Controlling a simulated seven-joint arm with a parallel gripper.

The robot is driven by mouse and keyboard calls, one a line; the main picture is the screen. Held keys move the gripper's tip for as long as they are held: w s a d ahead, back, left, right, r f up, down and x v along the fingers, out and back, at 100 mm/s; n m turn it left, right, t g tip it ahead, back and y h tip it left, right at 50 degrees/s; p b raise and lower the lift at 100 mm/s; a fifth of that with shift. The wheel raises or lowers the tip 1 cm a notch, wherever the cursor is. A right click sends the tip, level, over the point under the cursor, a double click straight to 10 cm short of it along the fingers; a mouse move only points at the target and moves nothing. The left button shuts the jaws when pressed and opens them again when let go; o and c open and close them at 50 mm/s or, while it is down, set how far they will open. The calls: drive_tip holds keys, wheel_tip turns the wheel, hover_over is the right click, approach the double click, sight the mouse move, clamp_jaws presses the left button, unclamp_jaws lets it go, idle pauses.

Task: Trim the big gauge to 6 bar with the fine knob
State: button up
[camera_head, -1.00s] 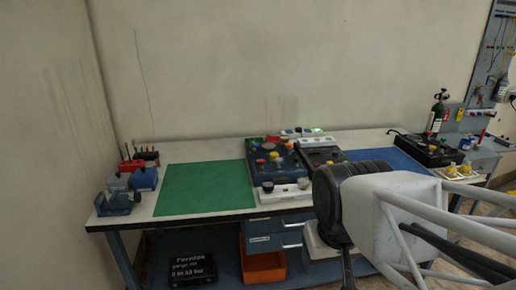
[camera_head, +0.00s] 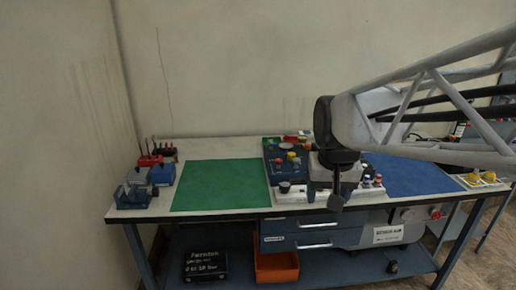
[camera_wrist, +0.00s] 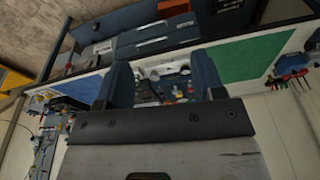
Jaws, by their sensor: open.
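My gripper (camera_head: 334,190) hangs over the front of the bench, right of the blue trainer panel (camera_head: 279,164). In the wrist view its two dark blue fingers stand wide apart, and the gripper (camera_wrist: 165,78) is open with nothing held between them. The blue panel carries small red, yellow and blue knobs. It shows small between the fingers in the wrist view. The big gauge and the fine knob cannot be made out for certain, and no reading is legible. My arm and gripper hide part of the equipment right of the panel.
A white strip (camera_head: 292,196) with a dark round knob lies before the panel. A green mat (camera_head: 222,186) lies left and a blue mat (camera_head: 408,176) right; both look clear. Blue boxes (camera_head: 162,174) stand at the left end. An orange bin (camera_head: 277,267) sits below.

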drive_tip(key=w+d+r+m, duration=0.1)
drive_tip(key=w+r, duration=0.1)
drive_tip(key=w, duration=1.1)
drive_tip(key=m+g, duration=0.2)
drive_tip(key=m, duration=0.1)
hover_over(296, 160)
drive_tip(key=f, duration=1.5)
drive_tip(key=shift+s+f, duration=0.15)
drive_tip(key=shift+s, duration=0.2)
drive_tip(key=shift+w+d+f+m, duration=0.1)
drive_tip(key=shift+w+f+m, duration=0.2)
drive_tip(key=shift+w+f, duration=0.2)
drive_tip(key=shift+r, duration=0.1)
drive_tip(key=shift+f, duration=3.9)
